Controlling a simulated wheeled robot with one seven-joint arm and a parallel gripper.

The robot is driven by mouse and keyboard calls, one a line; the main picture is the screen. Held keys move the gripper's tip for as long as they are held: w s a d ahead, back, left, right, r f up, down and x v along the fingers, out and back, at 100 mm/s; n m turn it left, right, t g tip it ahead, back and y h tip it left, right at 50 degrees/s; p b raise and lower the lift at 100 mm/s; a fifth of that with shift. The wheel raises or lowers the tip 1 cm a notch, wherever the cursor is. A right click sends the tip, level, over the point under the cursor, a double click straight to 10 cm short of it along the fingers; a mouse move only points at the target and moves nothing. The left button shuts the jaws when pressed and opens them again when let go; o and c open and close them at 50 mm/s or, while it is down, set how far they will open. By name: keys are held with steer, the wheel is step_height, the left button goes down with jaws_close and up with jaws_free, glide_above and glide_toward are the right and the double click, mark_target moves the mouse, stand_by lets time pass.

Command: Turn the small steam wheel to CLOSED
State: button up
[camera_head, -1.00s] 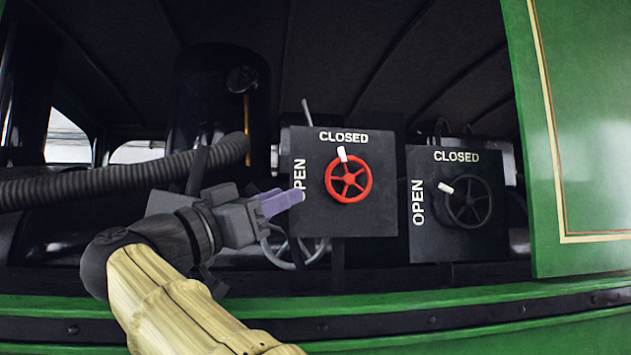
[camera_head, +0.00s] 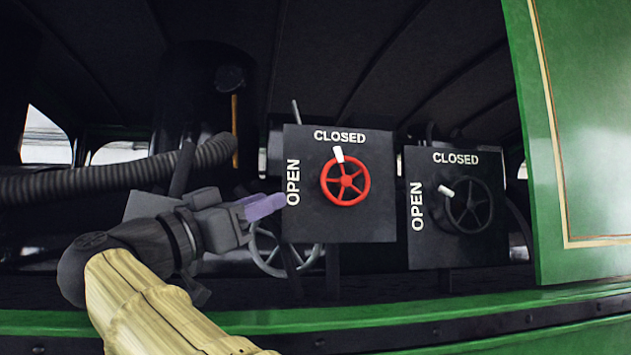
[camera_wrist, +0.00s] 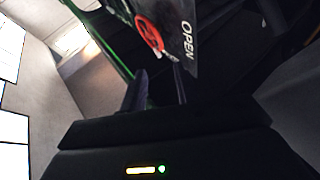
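A red wheel (camera_head: 345,181) sits on a dark plate (camera_head: 305,226). Its white pointer (camera_head: 338,154) points up at CLOSED. A black wheel (camera_head: 469,204) sits on a second plate (camera_head: 435,252) to the right. Its white pointer (camera_head: 446,191) points up-left, nearer OPEN. The two wheels look similar in size, so I cannot tell which is the small one. My gripper (camera_head: 278,202) is left of the red wheel's plate, fingertips near its left edge, touching nothing I can make out. In the wrist view, its fingers (camera_wrist: 160,72) stand apart and empty; the red wheel (camera_wrist: 148,33) shows beyond them.
A grey wheel (camera_head: 262,262) shows low behind my gripper, partly hidden. A ribbed hose (camera_head: 110,178) runs across the left. A green panel (camera_head: 585,120) closes off the right side. A green ledge (camera_head: 420,306) runs along the front below the plates.

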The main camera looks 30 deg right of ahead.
mark_target(324, 177)
steer(key=p+x, duration=0.6)
steer(key=x, duration=0.6)
jaws_close()
